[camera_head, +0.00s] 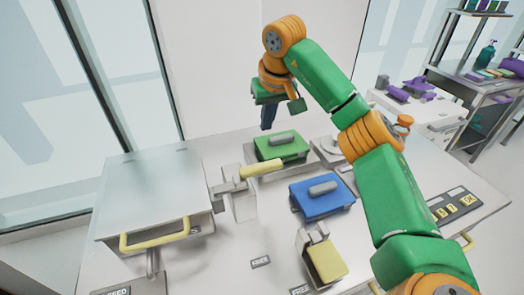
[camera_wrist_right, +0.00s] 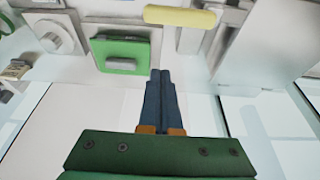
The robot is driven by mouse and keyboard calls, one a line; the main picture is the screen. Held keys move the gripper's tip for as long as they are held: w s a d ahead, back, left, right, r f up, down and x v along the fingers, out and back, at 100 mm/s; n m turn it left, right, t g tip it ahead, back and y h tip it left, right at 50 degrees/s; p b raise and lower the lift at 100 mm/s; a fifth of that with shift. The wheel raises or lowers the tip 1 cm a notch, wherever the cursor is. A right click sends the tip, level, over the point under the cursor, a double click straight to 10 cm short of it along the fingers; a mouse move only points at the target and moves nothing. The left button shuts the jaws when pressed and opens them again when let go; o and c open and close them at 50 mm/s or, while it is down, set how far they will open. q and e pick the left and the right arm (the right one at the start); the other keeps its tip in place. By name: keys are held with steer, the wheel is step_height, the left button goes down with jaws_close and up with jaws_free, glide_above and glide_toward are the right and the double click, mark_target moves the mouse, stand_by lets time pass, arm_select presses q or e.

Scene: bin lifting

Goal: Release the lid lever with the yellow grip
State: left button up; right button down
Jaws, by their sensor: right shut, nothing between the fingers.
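The lid lever with its yellow grip (camera_head: 262,170) stands at the right side of a white box (camera_head: 150,190) with a closed lid. The grip points to the right, roughly level, from a pale bracket. In the right wrist view the yellow grip (camera_wrist_right: 180,18) lies at the top, beyond my fingertips and apart from them. My right gripper (camera_head: 268,122) is up behind the table's objects, fingers pointing down, behind the green block. In its wrist view the dark fingers (camera_wrist_right: 160,76) are together and empty. My left gripper is not in view.
A green block (camera_head: 281,147) with a grey handle sits close behind the grip. A blue block (camera_head: 322,195) and a yellow block (camera_head: 326,262) stand to the front right. The box has a yellow front handle (camera_head: 155,242). Bare tabletop (camera_head: 235,245) lies before the lever.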

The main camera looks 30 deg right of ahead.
mark_target(248, 176)
steer(key=shift+a, duration=0.15)
step_height(248, 176, down, 9)
steer(key=p, duration=0.3)
steer(key=shift+s+f+p, duration=0.2)
steer(key=shift+s+p, duration=0.15)
steer(key=shift+s, duration=0.1)
steer(key=shift+w+a, duration=0.15)
